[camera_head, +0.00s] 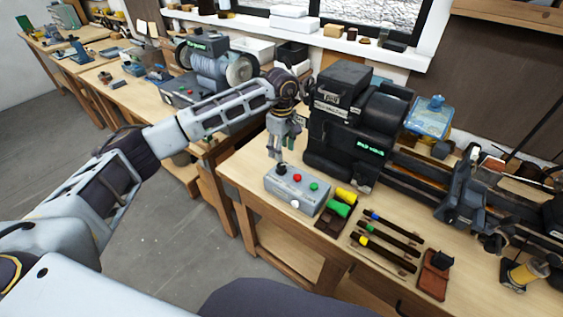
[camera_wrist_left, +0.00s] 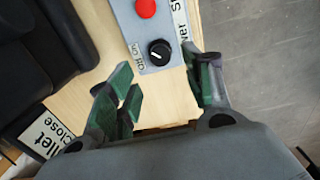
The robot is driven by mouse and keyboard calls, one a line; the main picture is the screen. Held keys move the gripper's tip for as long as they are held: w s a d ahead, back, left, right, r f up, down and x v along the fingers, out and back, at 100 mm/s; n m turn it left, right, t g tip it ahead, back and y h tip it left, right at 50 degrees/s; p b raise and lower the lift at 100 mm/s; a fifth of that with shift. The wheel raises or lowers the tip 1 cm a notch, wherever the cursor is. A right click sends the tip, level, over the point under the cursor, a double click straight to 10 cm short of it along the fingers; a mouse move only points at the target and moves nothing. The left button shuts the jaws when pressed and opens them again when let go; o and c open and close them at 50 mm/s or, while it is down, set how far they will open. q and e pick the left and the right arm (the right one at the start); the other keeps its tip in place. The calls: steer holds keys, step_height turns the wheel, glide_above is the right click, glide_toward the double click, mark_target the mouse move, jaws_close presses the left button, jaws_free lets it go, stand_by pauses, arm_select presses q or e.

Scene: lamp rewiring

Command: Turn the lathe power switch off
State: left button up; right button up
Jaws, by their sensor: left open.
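The lathe power switch is a black rotary knob (camera_wrist_left: 159,52) on a grey control box (camera_head: 297,190). In the left wrist view, "Off" and "On" labels sit to its left, and its white mark looks tilted toward the upper left, nearer "On". In the head view, the knob (camera_head: 281,170) is at the box's left end, partly covered by my gripper. My left gripper (camera_head: 281,154) points down just above it. In the wrist view, the open fingers (camera_wrist_left: 162,88) are on either side of the knob's line, with nothing between them. My right gripper is not in view.
The black lathe (camera_head: 345,125) stands close behind the box on the wooden bench. Red and green buttons and a white knob share the box. Yellow and green pieces (camera_head: 340,205) and several tools (camera_head: 385,240) lie to its right. A bench grinder (camera_head: 210,70) stands at the left.

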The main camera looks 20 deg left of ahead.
mark_target(282, 165)
arm_select(q)
steer(key=shift+f+p, duration=0.65)
steer(key=shift+f, duration=3)
steer(key=c, duration=1)
